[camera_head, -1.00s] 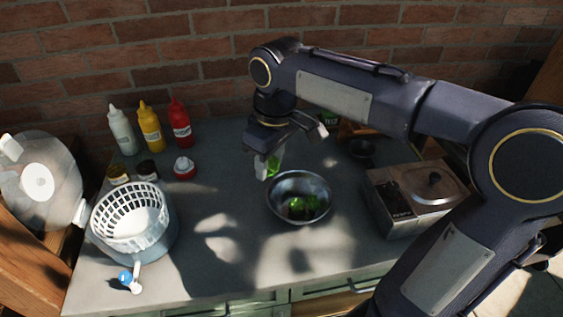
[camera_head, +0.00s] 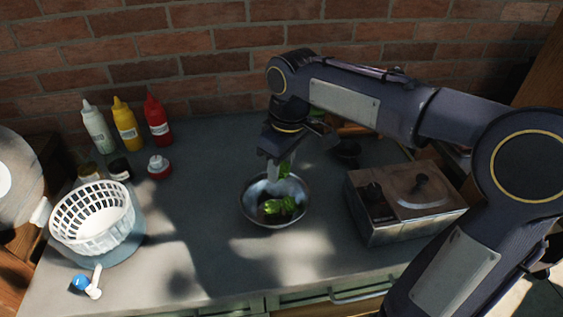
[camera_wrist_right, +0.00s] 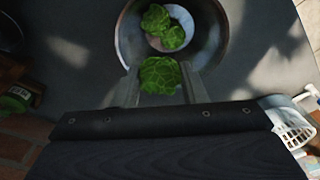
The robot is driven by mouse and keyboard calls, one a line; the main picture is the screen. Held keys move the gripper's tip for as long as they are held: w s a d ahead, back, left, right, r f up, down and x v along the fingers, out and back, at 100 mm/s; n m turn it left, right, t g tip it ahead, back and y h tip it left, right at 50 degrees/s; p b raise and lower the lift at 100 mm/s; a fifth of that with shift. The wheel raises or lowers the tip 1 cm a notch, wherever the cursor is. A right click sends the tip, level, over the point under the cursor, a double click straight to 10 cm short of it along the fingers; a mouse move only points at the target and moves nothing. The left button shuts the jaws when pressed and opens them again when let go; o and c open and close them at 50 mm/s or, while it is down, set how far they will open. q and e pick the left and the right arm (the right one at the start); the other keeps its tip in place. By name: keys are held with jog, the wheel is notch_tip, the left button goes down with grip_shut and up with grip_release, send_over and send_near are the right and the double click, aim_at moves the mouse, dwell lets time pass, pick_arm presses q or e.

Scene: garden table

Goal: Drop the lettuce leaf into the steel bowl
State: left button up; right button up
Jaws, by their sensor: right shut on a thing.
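The steel bowl (camera_head: 248,212) stands on the grey tabletop near the middle of the head view, with green leaves (camera_head: 280,206) inside. In the right wrist view the bowl (camera_wrist_right: 208,62) shows two green leaves (camera_wrist_right: 165,26) lying at its bottom. My right gripper (camera_head: 278,178) hangs over the far side of the bowl, pointing down. Its fingers are shut on a green lettuce leaf (camera_wrist_right: 160,75), seen between the fingertips in the wrist view, at the bowl's rim. My left gripper is not in view.
A white salad-spinner basket (camera_head: 92,215) stands at the left. White, yellow (camera_head: 126,125) and red squeeze bottles stand by the brick wall. A metal box with a lidded top (camera_head: 405,205) stands right of the bowl.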

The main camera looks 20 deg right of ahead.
aim_at(285, 168)
jog(key=shift+f, duration=0.35)
jog(key=o, duration=1)
jog(key=shift+r, duration=0.2)
jog(key=r, duration=0.5)
jog(key=r+p, duration=0.1)
jog(key=r, duration=0.1)
jog(key=shift+s+d+r, duration=0.25)
jog(key=shift+s, duration=0.15)
